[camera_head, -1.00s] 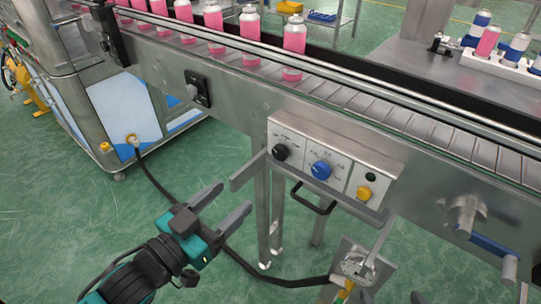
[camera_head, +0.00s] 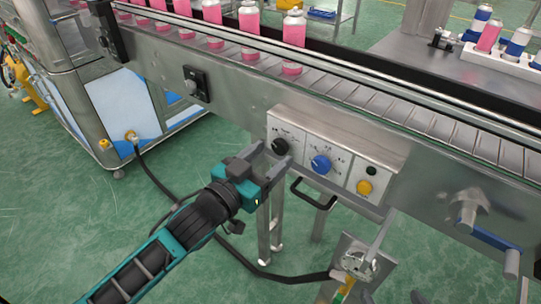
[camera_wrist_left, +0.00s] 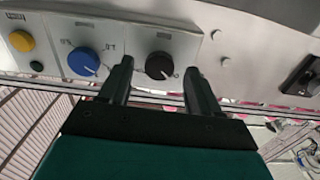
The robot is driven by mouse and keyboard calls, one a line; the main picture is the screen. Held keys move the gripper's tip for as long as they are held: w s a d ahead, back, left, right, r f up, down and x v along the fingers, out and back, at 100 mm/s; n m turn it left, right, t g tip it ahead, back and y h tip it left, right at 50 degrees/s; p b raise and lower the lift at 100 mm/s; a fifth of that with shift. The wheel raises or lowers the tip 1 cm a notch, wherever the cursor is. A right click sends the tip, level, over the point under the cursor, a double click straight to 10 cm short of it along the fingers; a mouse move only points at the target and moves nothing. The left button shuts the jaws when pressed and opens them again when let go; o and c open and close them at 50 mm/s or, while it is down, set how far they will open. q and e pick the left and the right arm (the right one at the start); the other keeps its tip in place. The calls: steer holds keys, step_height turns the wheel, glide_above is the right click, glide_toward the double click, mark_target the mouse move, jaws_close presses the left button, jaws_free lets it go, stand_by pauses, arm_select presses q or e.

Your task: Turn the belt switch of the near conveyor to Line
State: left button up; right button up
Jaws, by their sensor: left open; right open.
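The control panel (camera_head: 335,160) on the near conveyor (camera_head: 240,90) carries a black knob (camera_head: 281,146), a blue knob (camera_head: 321,165) and a yellow button (camera_head: 364,187). My left gripper (camera_head: 271,160) is open at the panel's left end, close to the black knob. In the left wrist view, the black knob (camera_wrist_left: 158,66) shows between the two open fingertips of my left gripper (camera_wrist_left: 158,75); I cannot tell whether they touch it. The blue knob (camera_wrist_left: 84,62) lies left of the fingers. Panel lettering is too small to read surely. My right gripper is out of view.
Pink cans (camera_head: 294,38) stand in a row on the belt. A black handle (camera_head: 313,195) sticks out below the panel. Another dark switch (camera_head: 196,84) sits further left on the conveyor side. A black cable (camera_head: 165,190) runs to the floor. Open floor lies at the left front.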

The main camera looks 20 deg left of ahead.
arm_select(q)
steer(key=shift+w+d, duration=0.15)
steer(key=shift+w, duration=0.3)
arm_select(e)
steer(key=shift+a, duration=0.1)
arm_select(q)
steer(key=c, duration=1)
steer(key=shift+c, duration=0.2)
arm_select(e)
steer(key=shift+w+r, duration=0.1)
steer(key=shift+r, duration=0.1)
